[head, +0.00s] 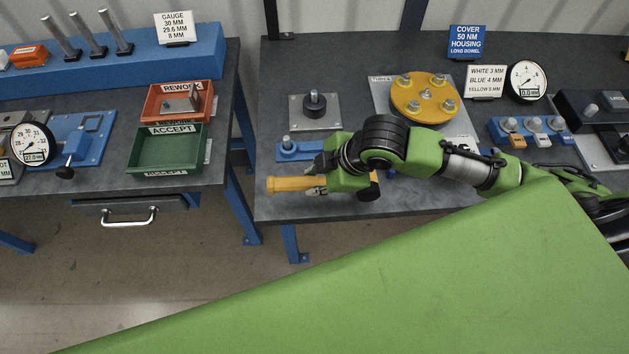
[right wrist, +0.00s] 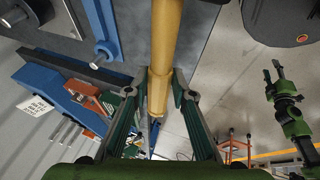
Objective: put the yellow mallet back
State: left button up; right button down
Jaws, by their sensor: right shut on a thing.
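The yellow mallet (head: 290,184) shows as a yellow bar at the front edge of the right bench, pointing left. My right gripper (head: 318,184) is shut on it, with the bar sticking out to the left. In the right wrist view the yellow mallet (right wrist: 164,45) runs between the fingers of my right gripper (right wrist: 157,88). The gripper hides part of it, and I cannot tell its whole shape. My left gripper (right wrist: 272,74) shows small at the right of the wrist view, apart from the mallet; its jaws are too small to read.
A blue bar with a peg (head: 287,150) lies just behind the mallet. A grey plate with a black knob (head: 314,104), a yellow flange (head: 424,98) and a dial gauge (head: 526,81) are farther back. A gap separates the left bench with the green tray (head: 165,150).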

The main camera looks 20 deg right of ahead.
aim_at(314, 180)
jog(key=shift+w+d+f, duration=0.2)
jog(key=shift+w+f, duration=0.6)
jog(key=shift+f, duration=0.1)
jog(key=f+p, duration=0.1)
jog(key=w+f+p, duration=0.1)
jog(key=shift+d+f, duration=0.2)
jog(key=shift+f, duration=0.1)
jog(key=shift+s+f+p, duration=0.15)
jog(key=shift+f+p, duration=0.3)
jog(key=shift+f, duration=0.2)
jog(key=c, duration=1.7)
grip_release()
jog(key=shift+f, duration=0.15)
